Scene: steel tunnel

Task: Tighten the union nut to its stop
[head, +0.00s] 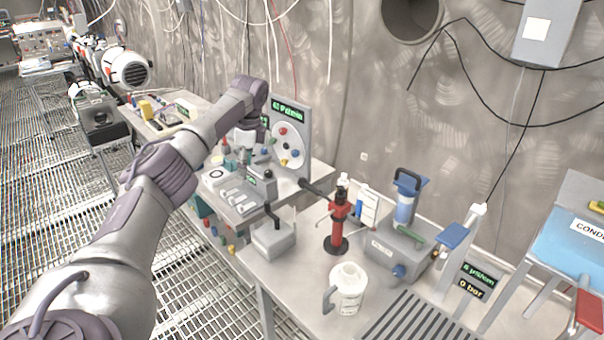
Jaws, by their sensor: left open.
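My left arm reaches in from the lower left to the bench in the middle of the head view. Its wrist bends down, and my left gripper (242,152) is over the grey fixtures on the bench, just left of an upright panel (303,133). The gripper is open; its fingers are small and partly lost among the fixtures. I cannot make out the union nut or whether the gripper touches anything. My right gripper is not in view.
The panel has a green display and a white disc (287,145) with coloured knobs. To the right stand a red stand (339,225), a white jug (348,285), a grey unit with a blue cylinder (406,200) and small displays (470,288). Grating floor lies left.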

